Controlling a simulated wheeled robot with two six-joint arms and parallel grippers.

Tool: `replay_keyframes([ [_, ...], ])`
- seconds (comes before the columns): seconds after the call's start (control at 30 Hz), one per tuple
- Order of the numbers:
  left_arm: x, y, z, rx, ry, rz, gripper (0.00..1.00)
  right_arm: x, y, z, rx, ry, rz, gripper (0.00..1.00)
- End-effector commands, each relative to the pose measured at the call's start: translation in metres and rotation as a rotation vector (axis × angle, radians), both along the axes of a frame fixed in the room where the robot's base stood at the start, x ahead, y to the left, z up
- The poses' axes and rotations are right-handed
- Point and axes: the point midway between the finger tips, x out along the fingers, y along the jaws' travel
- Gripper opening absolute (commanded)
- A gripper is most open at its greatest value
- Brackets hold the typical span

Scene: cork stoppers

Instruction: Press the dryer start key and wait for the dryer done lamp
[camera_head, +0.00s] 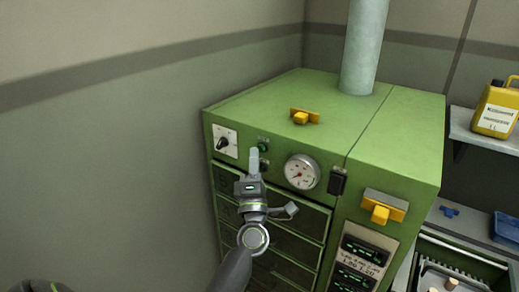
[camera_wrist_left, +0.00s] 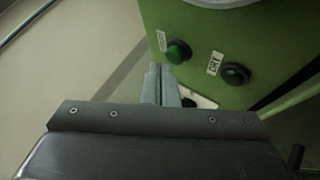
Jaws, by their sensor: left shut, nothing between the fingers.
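The green dryer cabinet (camera_head: 290,95) stands against the wall corner. Its front has a green round fitting (camera_head: 264,147) with a small label above it. A darker fitting just below is partly hidden by my gripper. I cannot tell surely which is key or lamp; neither glows clearly. My left gripper (camera_head: 254,152) is shut and empty in front of this panel, also seen in the left wrist view (camera_wrist_left: 160,85). Contact cannot be told.
A dial switch (camera_head: 224,141) is left of my gripper and a round gauge (camera_head: 302,172) right of it. Yellow handles (camera_head: 383,209) and a dark switch (camera_head: 337,182) protrude. A grey pipe (camera_head: 364,45) rises from the top. A yellow jug (camera_head: 495,108) stands on the right shelf.

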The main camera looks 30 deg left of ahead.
Motion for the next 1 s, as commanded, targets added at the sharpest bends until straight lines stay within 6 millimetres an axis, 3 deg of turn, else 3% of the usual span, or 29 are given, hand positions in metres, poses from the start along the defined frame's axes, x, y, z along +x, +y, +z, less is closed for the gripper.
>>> replay_keyframes([
  [1.0, 0.0084, -0.0007, 0.0, 0.001, 0.0, 0.001, 0.0, 0.0005, -0.0001, 0.0001, 0.0, -0.001, 0.0, 0.36],
])
